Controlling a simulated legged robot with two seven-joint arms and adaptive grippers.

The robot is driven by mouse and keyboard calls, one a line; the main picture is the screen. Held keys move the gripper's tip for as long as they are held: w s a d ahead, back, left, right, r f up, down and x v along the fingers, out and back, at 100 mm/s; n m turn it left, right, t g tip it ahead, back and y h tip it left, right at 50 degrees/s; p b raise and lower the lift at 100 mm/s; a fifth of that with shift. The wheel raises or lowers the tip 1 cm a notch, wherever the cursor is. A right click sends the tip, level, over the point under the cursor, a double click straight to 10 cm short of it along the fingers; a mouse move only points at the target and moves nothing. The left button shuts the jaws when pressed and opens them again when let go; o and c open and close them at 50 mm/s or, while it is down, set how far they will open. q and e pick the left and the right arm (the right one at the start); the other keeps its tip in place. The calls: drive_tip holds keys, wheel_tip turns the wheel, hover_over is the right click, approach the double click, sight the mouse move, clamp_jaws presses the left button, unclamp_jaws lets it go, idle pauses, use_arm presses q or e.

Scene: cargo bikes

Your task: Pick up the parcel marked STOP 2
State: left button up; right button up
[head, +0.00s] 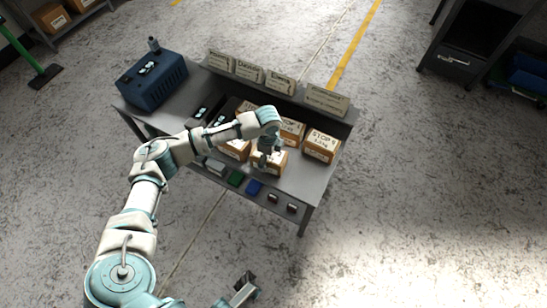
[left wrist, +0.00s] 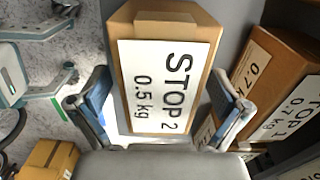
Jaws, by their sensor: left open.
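The parcel marked STOP 2 (left wrist: 165,75) is a brown cardboard box with a white label, also reading 0.5 kg, in the left wrist view. My left gripper (left wrist: 160,108) is open, with one blue-padded finger on each side of the parcel's near end. I see no clear grip on it. In the head view my left gripper (head: 267,158) is over a box (head: 278,163) at the front of the grey bench; the arm partly hides it. A dark gripper-like part (head: 244,287) at the bottom edge may be my right gripper; its jaws are unclear.
Another parcel (left wrist: 285,85) stands close to the right in the left wrist view. Label plates (head: 327,99) line the back. Small coloured items lie along the front edge.

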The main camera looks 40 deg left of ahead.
use_arm(q)
drive_tip(key=shift+w+d+f, duration=0.1)
drive_tip(key=shift+d+f, duration=0.1)
drive_tip(key=shift+f, duration=0.7)
drive_tip(key=shift+a+r, duration=0.15)
drive_tip(key=shift+r, duration=0.1)
drive_tip(key=shift+a+f, duration=0.15)
drive_tip(key=shift+a, duration=0.1)
drive_tip(key=c, duration=1.4)
drive_tip(key=shift+d, duration=0.15)
drive_tip(key=shift+c, duration=1.4)
drive_tip(key=shift+d, duration=0.1)
